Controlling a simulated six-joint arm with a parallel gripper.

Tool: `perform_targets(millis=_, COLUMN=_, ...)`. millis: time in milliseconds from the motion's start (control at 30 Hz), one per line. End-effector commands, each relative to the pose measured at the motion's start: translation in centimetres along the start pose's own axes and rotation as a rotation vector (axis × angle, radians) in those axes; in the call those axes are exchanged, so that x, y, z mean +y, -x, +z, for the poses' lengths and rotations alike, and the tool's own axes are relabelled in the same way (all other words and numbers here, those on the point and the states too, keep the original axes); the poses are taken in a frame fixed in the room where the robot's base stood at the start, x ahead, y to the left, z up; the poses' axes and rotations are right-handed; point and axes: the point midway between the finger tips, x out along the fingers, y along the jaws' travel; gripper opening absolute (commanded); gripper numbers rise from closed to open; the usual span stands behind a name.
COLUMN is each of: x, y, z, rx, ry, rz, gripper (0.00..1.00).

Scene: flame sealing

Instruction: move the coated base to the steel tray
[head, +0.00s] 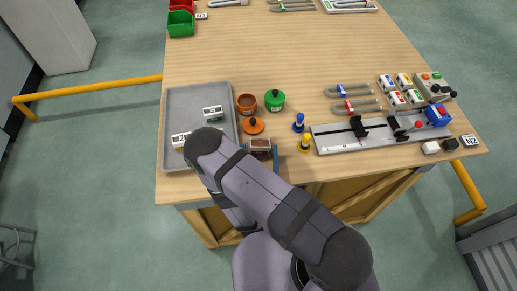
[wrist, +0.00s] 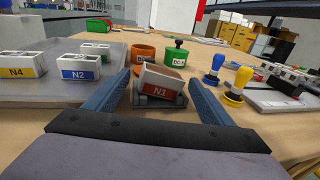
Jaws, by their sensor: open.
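The base marked N3 (wrist: 160,88) has a red-brown label and a brownish upper face. It sits tilted on a small grey rest on the table, and also shows in the head view (head: 260,144). My gripper (wrist: 160,78) is open, with one blue finger on each side of N3, apart from it. The steel tray (head: 184,99) lies flat to the left and shows in the wrist view too (wrist: 30,95). On it are the base N2 (wrist: 83,68) and the base N4 (wrist: 24,66). My arm hides part of the tray's near right side in the head view.
An orange pot (head: 246,103), an orange lid (head: 253,126) and a green pot (head: 274,100) stand beyond N3. A blue-handled tool (head: 298,122) and a yellow-handled tool (head: 305,143) stand to its right, before a long metal fixture (head: 335,142).

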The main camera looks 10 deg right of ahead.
Motion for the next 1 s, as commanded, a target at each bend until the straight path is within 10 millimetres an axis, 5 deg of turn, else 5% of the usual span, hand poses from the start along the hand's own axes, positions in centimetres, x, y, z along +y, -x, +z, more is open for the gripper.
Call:
perform_targets(millis=500, x=0.0, y=3.5, z=0.1, rx=-0.001, ry=0.000, rz=0.002, gripper=0.76)
perform_targets(millis=633, x=-0.1, y=3.6, z=0.1, rx=-0.002, ry=0.000, rz=0.000, gripper=0.53)
perform_targets(millis=1000, x=0.0, y=3.5, z=0.3, rx=-0.008, ry=0.001, rz=-0.003, gripper=0.53)
